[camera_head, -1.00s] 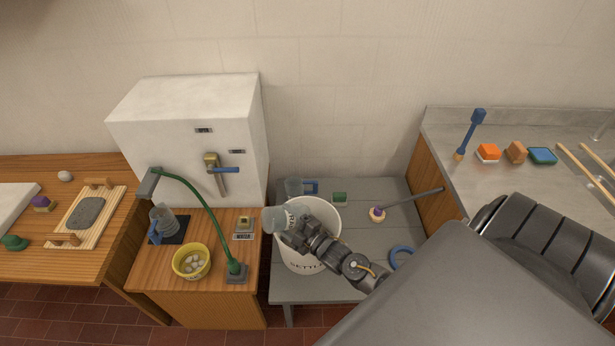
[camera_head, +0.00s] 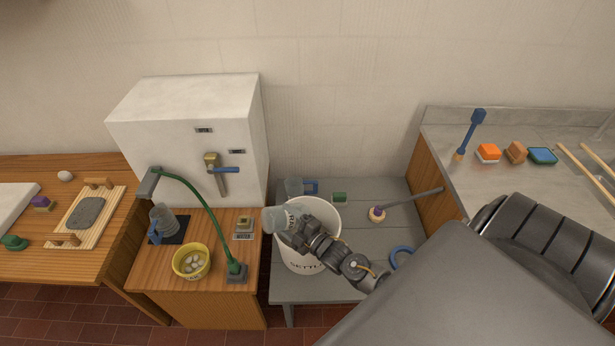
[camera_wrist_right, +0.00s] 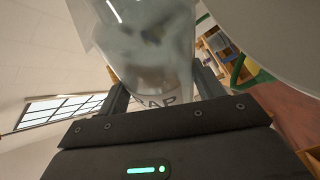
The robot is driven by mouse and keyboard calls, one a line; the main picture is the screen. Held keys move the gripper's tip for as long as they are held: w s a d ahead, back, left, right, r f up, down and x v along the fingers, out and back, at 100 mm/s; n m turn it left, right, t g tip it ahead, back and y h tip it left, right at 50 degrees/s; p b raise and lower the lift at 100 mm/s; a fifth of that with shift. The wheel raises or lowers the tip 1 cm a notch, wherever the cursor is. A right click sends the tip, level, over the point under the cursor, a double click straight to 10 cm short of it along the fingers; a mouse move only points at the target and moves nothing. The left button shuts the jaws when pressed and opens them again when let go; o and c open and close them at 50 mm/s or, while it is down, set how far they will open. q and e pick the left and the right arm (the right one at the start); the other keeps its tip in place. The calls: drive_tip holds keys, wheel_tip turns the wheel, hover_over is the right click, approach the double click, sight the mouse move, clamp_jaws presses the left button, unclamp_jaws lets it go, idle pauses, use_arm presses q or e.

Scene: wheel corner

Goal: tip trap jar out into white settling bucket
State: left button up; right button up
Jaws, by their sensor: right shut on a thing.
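In the right wrist view the jar (camera_wrist_right: 150,55) fills the space between the fingers, with cloudy grey contents and the letters "AP" showing. My right gripper (camera_head: 288,232) is shut on the jar. The white settling bucket (camera_head: 305,263) stands upright on the grey table, its lettering partly hidden by my right arm. Whether anything is flowing out of the jar cannot be told. My left gripper is not in view.
A long-handled tool (camera_head: 378,214) and a blue ring (camera_head: 402,256) lie to the right.

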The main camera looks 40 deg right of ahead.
drive_tip(key=shift+s+d+r+m+t, duration=0.1)
drive_tip(key=shift+d+r+m+t, duration=0.25)
drive_tip(key=shift+m, duration=0.45)
drive_tip(key=shift+w+d+r+m+t, duration=0.1)
drive_tip(key=shift+d+r+m+t, duration=0.2)
drive_tip(key=shift+r+m, duration=0.4)
drive_tip(key=shift+s+d+r+m+t, duration=0.15)
drive_tip(key=shift+d+r+m, duration=0.25)
drive_tip(key=shift+m, duration=0.5)
idle(4.8)
